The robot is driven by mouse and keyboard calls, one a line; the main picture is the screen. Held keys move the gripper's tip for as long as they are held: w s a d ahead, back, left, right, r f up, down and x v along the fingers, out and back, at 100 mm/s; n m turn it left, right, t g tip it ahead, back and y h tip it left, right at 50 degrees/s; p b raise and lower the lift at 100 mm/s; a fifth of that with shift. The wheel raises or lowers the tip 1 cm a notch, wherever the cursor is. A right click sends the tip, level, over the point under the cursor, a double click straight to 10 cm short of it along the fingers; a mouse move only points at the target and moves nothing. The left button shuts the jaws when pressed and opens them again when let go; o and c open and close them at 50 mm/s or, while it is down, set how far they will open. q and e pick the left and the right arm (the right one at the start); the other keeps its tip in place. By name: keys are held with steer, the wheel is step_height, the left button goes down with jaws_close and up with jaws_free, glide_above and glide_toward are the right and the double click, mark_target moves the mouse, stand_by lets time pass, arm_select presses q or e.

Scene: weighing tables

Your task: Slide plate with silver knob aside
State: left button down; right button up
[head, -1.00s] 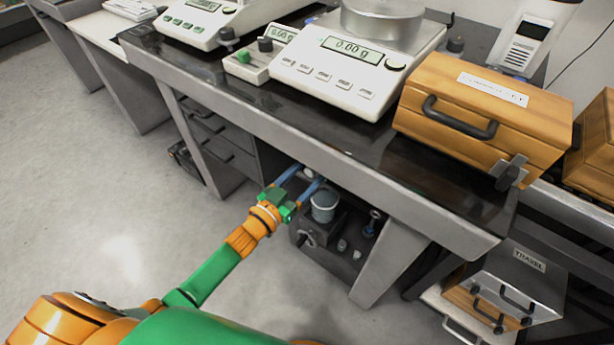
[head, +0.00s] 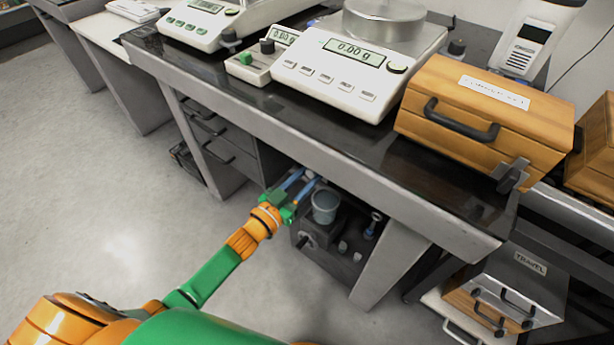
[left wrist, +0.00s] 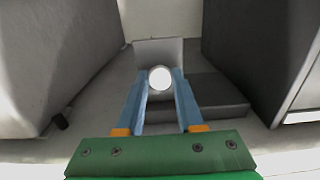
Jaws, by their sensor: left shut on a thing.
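My left gripper (head: 308,177) reaches under the front edge of the weighing table, with its blue fingers pointing away from me. In the left wrist view, the fingers (left wrist: 160,92) are shut on a round, bright silver knob (left wrist: 160,77). A pale grey plate (left wrist: 158,47) shows upright behind the knob, between dark blocks. In the head view the plate is mostly hidden by the tabletop and the gripper. My right gripper is not in view.
A dark apparatus with a grey cup (head: 325,206) stands just right of the gripper under the table. The table's front edge (head: 330,157) is overhead. Balances (head: 340,85) and a wooden box (head: 485,115) stand on top. Open floor (head: 110,215) lies to the left.

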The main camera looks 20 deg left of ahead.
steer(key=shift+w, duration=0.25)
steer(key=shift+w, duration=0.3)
